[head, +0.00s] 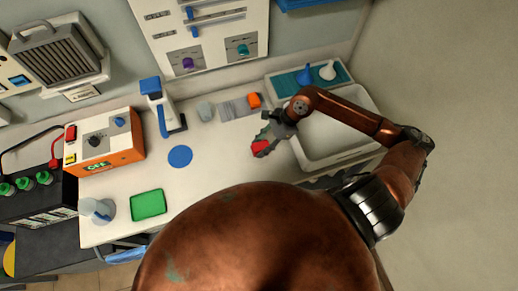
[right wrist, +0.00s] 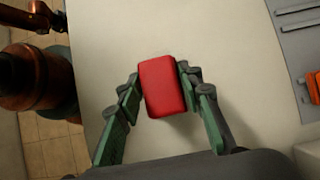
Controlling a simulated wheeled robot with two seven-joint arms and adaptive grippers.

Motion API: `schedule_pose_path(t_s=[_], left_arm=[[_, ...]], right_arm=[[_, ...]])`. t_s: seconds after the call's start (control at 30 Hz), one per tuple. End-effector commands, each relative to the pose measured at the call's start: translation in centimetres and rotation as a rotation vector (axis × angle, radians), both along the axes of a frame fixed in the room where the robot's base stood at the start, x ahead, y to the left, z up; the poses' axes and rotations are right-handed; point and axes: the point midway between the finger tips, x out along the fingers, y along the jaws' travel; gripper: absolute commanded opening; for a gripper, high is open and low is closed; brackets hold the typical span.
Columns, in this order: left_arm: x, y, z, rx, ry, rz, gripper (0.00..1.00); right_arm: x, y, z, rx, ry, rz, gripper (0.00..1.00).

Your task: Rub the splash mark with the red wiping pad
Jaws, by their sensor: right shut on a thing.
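The red wiping pad (head: 261,147) is held in my right gripper (head: 271,136) over the white bench (head: 225,165), left of the sink. In the right wrist view the pad (right wrist: 163,87) is a rounded red block between the two green and grey fingers (right wrist: 158,84). I cannot tell whether the pad touches the bench. A flat blue round patch (head: 180,156) lies on the bench to the left of the pad, apart from it. I cannot tell whether it is the splash mark; no other clear mark shows. My left gripper is not in view.
A white sink (head: 335,138) is at the right, with a teal tray (head: 291,80) behind it. A blue-and-white stand (head: 160,108), an orange charger (head: 104,150), a green tray (head: 148,204) and an orange block (head: 254,100) surround clear bench.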

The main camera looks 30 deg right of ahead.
Motion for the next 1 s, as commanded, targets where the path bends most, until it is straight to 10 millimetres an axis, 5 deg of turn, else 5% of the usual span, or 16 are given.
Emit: schedule_pose_path(t_s=[0.5, 1.0], left_arm=[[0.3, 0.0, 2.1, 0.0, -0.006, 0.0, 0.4], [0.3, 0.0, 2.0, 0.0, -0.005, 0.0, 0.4]], right_arm=[[0.1, 0.1, 4.6, 0.0, 0.0, 0.002, 0.11], [0.1, 0.1, 4.6, 0.0, 0.0, 0.002, 0.11]])
